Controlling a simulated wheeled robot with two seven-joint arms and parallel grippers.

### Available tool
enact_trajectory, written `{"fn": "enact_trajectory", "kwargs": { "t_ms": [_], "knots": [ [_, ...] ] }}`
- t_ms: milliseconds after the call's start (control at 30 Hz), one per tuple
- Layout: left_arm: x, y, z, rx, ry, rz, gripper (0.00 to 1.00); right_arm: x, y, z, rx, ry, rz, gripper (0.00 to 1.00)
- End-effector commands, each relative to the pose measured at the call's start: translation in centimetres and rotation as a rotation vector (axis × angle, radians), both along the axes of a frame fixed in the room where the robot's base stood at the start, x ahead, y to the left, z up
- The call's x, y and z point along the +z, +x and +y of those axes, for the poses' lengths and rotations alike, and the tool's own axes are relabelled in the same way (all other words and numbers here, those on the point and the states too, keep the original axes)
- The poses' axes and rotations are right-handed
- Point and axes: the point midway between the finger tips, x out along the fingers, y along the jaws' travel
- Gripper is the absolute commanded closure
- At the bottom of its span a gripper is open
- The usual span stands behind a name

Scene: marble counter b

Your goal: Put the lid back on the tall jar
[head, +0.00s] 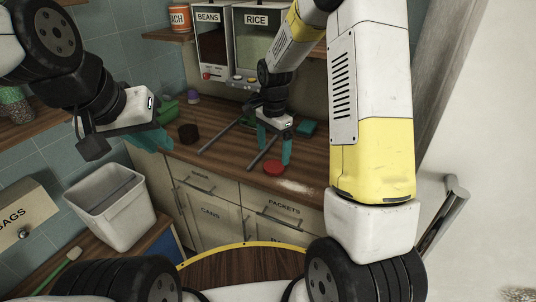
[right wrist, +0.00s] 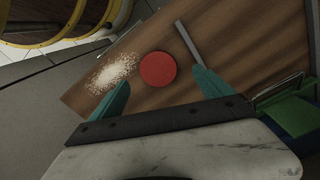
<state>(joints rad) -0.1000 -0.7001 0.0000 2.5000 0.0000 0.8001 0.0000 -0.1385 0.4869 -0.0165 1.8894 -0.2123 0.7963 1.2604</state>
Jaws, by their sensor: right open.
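A round red lid (head: 272,167) lies flat on the wooden counter; it also shows in the right wrist view (right wrist: 158,69). My right gripper (head: 274,150) is open and empty above the counter. In the right wrist view its teal fingertips (right wrist: 158,90) are spread wide, with the lid just ahead between them. My left gripper (head: 155,139) hangs at the left, away from the lid; its fingers overlap, so its opening is unclear. A jar with green contents (head: 15,108) is partly seen at the left edge. I cannot tell which vessel is the tall jar.
Pale crumbs (right wrist: 115,73) lie beside the lid. Grey bars (head: 220,137) lie on the counter near a dark brown pot (head: 188,133). Bean and rice dispensers (head: 247,45) stand behind. A green box (right wrist: 292,115) sits at right in the wrist view. A white bin (head: 108,205) stands lower left.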

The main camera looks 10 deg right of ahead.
Motion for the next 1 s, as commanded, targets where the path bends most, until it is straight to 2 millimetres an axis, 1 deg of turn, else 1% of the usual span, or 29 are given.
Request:
{"fn": "enact_trajectory", "kwargs": {
  "t_ms": [100,167,400,500,600,900,967,1000],
  "knots": [
    [0.0,0.0,0.0,0.000,0.000,0.000,0.80,-0.1,0.0,0.0,0.000,0.000,0.000,0.09],
    [0.0,0.0,0.0,0.000,0.000,0.000,0.80,-0.5,-0.1,-0.1,0.000,0.000,0.002,0.09],
    [0.0,0.0,0.0,0.000,0.000,0.000,0.80,-4.0,-0.3,-0.3,0.001,0.000,0.004,0.09],
    [0.0,0.0,0.0,0.000,0.000,0.000,0.80,-4.9,-0.2,-0.3,0.000,0.000,0.002,0.09],
    [0.0,0.0,0.0,0.000,0.000,0.000,0.80,-5.2,-0.2,-0.3,-0.001,0.000,0.001,0.09],
    [0.0,0.0,0.0,0.000,0.000,0.000,0.80,-5.2,-0.2,-0.3,0.000,0.000,0.000,0.09],
    [0.0,0.0,0.0,0.000,0.000,0.000,0.80,-5.2,-0.2,-0.3,0.000,0.000,0.000,0.21],
    [0.0,0.0,0.0,0.000,0.000,0.000,0.80,-5.2,-0.2,-0.3,0.000,0.000,0.000,0.29]
  ]
}}
